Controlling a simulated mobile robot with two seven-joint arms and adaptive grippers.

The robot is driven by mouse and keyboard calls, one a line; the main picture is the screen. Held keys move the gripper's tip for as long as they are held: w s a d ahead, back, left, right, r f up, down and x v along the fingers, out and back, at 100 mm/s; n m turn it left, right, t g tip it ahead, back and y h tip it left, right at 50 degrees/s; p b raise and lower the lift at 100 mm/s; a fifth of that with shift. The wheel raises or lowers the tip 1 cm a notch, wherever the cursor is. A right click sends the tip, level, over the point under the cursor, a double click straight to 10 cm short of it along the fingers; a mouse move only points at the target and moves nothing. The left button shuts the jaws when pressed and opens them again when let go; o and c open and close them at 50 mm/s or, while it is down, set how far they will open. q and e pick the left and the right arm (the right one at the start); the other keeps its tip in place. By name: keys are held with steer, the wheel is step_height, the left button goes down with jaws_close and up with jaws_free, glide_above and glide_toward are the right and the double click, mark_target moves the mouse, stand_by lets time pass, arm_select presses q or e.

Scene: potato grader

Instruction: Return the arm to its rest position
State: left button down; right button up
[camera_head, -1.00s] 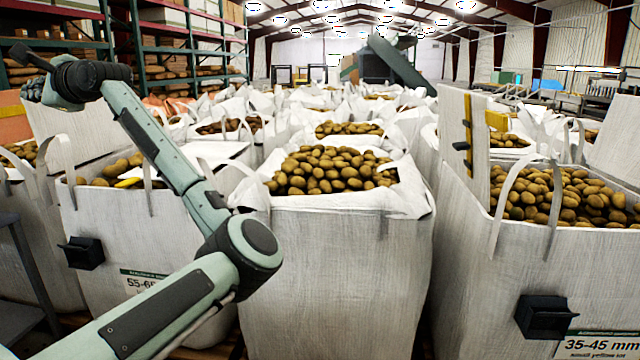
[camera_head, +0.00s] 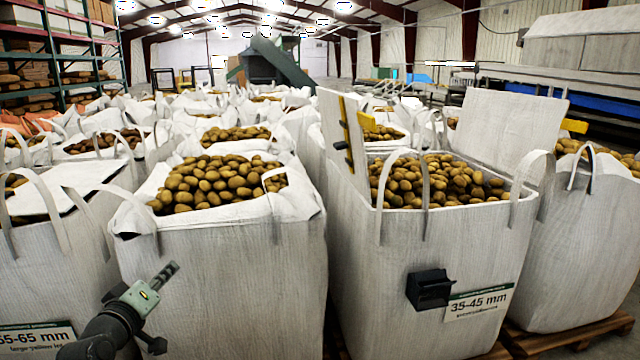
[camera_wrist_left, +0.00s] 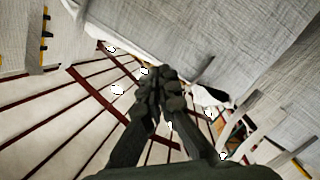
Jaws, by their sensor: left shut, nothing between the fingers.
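My left gripper (camera_head: 166,275) is low at the left of the head view, in front of the white bags. It is shut and holds nothing. Only the gripper and a short piece of my dark wrist show; the rest of the arm is out of the picture. In the left wrist view the dark fingers (camera_wrist_left: 160,90) are together at the middle, with white bag fabric and the roof beams around them, seen at a steep tilt. My right gripper is not in view.
A white bag of potatoes (camera_head: 225,260) stands just behind the gripper. To its right is the 35-45 mm bag (camera_head: 375,270) with a black holder (camera_head: 429,289) on its front. The 55-65 mm label (camera_head: 38,337) shows at lower left. Shelving (camera_head: 90,60) stands back left.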

arm_select(q)
steer(key=s+d+f+m+g, duration=0.35)
steer(key=s+f, duration=0.35)
steer(key=f, duration=0.4)
steer(key=s+d+f+m+g, duration=0.2)
steer(key=s+f+m+g, duration=0.15)
steer(key=s+f, duration=0.6)
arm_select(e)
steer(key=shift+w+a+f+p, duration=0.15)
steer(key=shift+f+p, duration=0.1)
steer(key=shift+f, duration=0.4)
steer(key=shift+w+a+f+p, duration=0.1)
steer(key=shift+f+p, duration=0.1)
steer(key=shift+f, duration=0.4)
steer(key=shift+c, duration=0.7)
arm_select(q)
steer(key=s+f+m+g, duration=0.1)
steer(key=s+f+g, duration=0.2)
steer(key=s+f, duration=0.2)
steer(key=s+f+m+g+y, duration=0.1)
steer(key=s+f, duration=0.5)
steer(key=s, duration=0.6)
steer(key=m+g, duration=0.1)
steer(key=g, duration=0.1)
steer(key=shift+s+d+f+g+y, duration=0.15)
steer(key=shift+s+d+g+y, duration=0.15)
steer(key=shift+d, duration=0.05)
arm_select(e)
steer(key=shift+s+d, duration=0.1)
